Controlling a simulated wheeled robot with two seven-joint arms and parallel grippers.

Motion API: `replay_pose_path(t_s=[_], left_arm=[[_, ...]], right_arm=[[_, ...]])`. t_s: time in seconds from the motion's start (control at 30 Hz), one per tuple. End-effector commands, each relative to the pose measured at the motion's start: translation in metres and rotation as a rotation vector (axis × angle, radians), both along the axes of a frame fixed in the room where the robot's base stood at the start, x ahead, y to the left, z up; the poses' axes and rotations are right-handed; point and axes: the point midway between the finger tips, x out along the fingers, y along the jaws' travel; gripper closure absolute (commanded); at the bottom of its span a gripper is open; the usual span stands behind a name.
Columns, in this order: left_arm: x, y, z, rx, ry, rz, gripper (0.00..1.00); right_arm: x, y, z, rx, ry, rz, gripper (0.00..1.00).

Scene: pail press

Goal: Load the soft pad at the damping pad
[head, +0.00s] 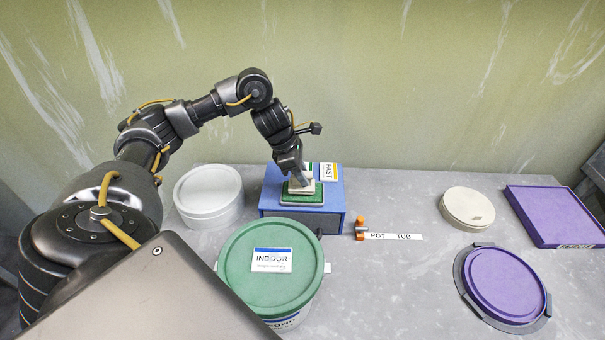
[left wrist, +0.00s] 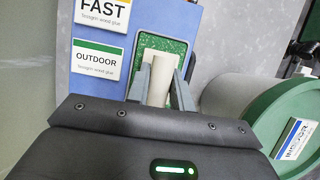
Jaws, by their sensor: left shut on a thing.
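A blue box (head: 334,218) stands near the back of the table. A green pad (head: 315,198) in a light frame lies on its top, and the pad also shows in the left wrist view (left wrist: 176,46). My left gripper (head: 300,180) points down over this pad and is shut on a cream upright handle (left wrist: 161,72). The handle's lower end is at the green pad; whether it touches is hard to tell. Labels on the box read FAST (head: 328,171) and OUTDOOR (left wrist: 98,59). No pad is marked as soft or damping. My right gripper is not in view.
A green-lidded pail (head: 245,280) stands close in front of the box, a white tub (head: 208,190) left. Orange-ended pegs (head: 360,220) and a POT TUB strip (head: 400,237) lie right. Farther right are a beige disc (head: 465,205), a purple lid (head: 503,285) and a purple square (head: 558,213).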

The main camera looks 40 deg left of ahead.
Motion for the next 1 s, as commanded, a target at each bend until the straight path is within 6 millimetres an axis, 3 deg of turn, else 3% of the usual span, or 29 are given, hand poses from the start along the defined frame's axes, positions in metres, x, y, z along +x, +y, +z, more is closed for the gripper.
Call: replay_pose_path(t_s=[1.0], left_arm=[[0.0,0.0,-0.0087,0.0,0.0,0.0,0.96]], right_arm=[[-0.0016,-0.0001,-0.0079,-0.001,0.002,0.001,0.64]])
